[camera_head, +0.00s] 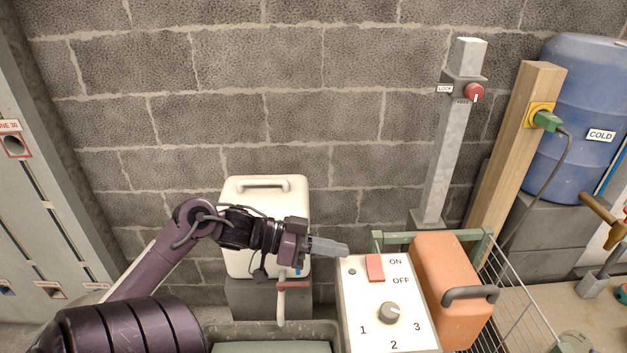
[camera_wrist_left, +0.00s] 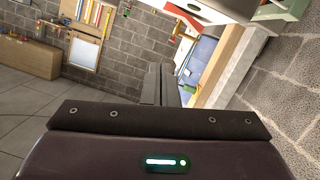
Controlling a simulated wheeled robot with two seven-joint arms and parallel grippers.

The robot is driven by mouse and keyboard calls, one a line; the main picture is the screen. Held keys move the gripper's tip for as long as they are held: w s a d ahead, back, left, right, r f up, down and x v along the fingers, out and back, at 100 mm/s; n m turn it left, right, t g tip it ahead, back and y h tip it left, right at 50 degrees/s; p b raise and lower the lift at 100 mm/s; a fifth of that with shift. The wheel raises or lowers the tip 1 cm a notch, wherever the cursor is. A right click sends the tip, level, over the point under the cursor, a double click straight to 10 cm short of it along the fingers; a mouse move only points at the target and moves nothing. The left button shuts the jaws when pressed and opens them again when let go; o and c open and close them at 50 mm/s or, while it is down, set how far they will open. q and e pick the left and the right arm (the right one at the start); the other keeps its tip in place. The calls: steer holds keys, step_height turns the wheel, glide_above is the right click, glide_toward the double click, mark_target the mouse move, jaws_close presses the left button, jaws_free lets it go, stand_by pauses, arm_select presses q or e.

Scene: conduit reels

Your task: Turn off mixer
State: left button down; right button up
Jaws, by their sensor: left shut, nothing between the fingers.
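The mixer's white control panel (camera_head: 360,310) stands at the lower middle of the head view. It carries a red rocker switch (camera_head: 375,267) beside the words ON and OFF, and a grey dial (camera_head: 391,313) among the numbers 1, 2 and 3. I cannot tell which way the rocker is tipped. A small indicator (camera_head: 352,272) sits left of the rocker. My left gripper (camera_head: 346,250) is shut and empty, its tips near the panel's top left corner, left of the rocker. In the left wrist view the shut fingers (camera_wrist_left: 160,85) point away. My right gripper is out of view.
An orange housing (camera_head: 451,275) with a dark handle adjoins the panel on the right, beside a wire basket (camera_head: 515,310). A white canister (camera_head: 245,200) with a tap stands behind my left arm. A grey post (camera_head: 444,150) with a red knob rises behind.

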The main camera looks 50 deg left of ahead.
arm_select(q)
steer(key=v, duration=0.3)
steer(key=shift+s+a+r, duration=0.15)
steer(key=shift+s+a, duration=0.05)
steer(key=shift+s, duration=0.15)
